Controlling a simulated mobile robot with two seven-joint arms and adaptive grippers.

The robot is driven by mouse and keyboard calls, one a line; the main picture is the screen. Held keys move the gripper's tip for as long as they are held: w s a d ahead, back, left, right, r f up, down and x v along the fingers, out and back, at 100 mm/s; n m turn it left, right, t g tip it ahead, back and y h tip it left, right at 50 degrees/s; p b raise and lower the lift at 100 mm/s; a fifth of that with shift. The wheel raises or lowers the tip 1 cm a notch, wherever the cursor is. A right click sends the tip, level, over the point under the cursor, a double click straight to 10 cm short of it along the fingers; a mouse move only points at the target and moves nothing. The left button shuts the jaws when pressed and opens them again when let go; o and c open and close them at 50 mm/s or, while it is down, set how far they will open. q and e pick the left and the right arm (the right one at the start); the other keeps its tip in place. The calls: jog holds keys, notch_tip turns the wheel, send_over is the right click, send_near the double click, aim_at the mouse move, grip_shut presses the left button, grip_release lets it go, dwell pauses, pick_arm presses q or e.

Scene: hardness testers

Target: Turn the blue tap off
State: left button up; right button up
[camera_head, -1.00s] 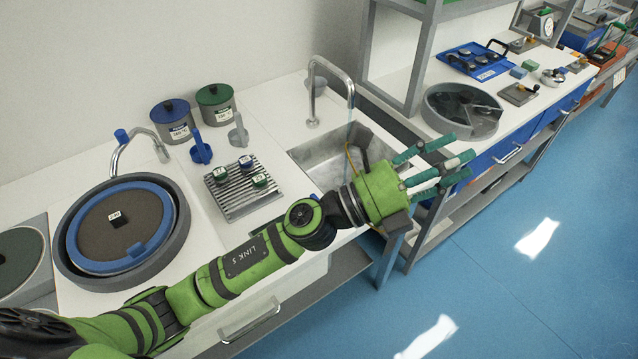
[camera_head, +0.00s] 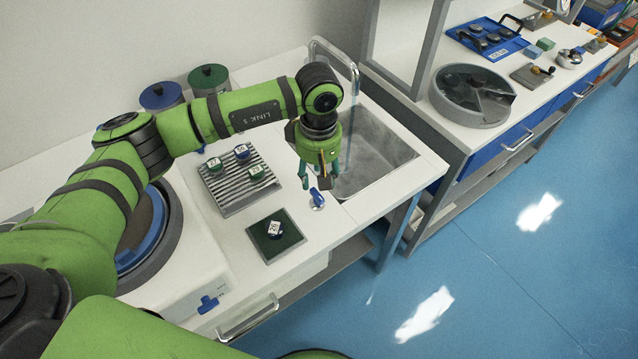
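The blue tap handle (camera_head: 317,196) sits on a small round metal base on the white counter, at the front left corner of the sink (camera_head: 385,150). A curved chrome spout (camera_head: 335,48) stands behind the sink, and a thin stream seems to fall from it. My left gripper (camera_head: 320,180) points down just above and behind the blue tap handle. Its teal fingers are spread apart with nothing seen between them. I cannot tell whether a fingertip touches the handle. My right gripper is not in view.
A ribbed tray (camera_head: 233,205) with several small labelled samples and a dark green pad (camera_head: 262,250) with one sample lie left of the tap. A blue lever (camera_head: 208,304) is on the grinder's front. Counter around the tap's front is clear.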

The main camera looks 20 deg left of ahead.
aim_at(319, 193)
pick_arm(q)
jog(key=shift+d+f+p, duration=0.1)
jog(key=shift+f+p, duration=0.6)
jog(key=shift+f, duration=2.1)
grip_shut()
